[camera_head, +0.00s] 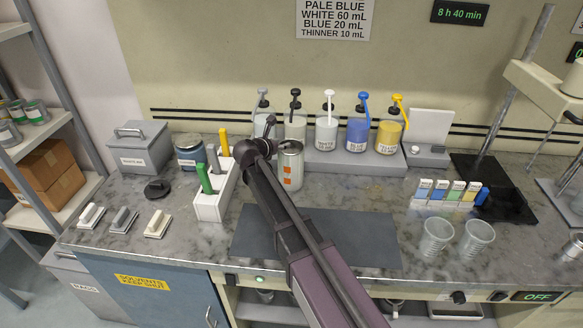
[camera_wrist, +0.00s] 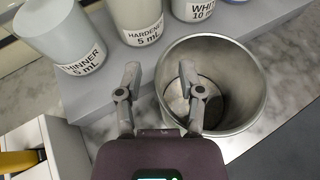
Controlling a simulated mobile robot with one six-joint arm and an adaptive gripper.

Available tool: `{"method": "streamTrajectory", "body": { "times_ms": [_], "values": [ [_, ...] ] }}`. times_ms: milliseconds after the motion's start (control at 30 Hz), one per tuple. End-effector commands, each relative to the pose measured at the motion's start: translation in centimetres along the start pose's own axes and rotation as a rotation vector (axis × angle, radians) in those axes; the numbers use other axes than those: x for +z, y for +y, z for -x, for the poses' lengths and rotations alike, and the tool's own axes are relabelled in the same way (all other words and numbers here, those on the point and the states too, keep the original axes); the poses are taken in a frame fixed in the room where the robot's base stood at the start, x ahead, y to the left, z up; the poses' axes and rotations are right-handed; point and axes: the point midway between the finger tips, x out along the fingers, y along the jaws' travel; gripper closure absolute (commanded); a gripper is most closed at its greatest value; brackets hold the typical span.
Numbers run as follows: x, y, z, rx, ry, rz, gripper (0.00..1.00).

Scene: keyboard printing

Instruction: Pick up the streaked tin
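A grey metal tin with orange marks (camera_head: 291,168) stands upright on the counter in front of the pump-bottle ledge. In the wrist view this tin (camera_wrist: 250,88) is open-topped and looks empty. My gripper (camera_wrist: 160,72) is open, with its fingers on either side of the tin's near-left wall: the right finger is over the mouth, the left finger outside. Whether either finger touches the wall cannot be told. In the head view my gripper (camera_head: 267,132) is at the tin's upper left, and my arm hides part of its surroundings.
Pump bottles (camera_head: 326,132) stand on a grey ledge (camera_head: 352,160) behind the tin. A white rack (camera_head: 209,206) with colored-handled tools and another tin (camera_head: 189,160) are to the left. A dark mat (camera_head: 365,235) lies in front. Clear cups (camera_head: 437,236) stand at right.

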Motion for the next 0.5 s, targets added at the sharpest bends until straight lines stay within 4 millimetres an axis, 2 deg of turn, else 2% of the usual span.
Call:
{"method": "streamTrajectory", "body": {
  "times_ms": [33,100,133,500],
  "values": [
    [0.00,0.00,0.00,0.000,0.000,0.000,0.74],
    [0.00,0.00,0.00,0.000,0.000,0.000,0.95],
    [0.00,0.00,0.00,0.000,0.000,0.000,1.00],
    [0.03,-0.01,-0.02,0.000,-0.001,0.001,1.00]
  ]
}}
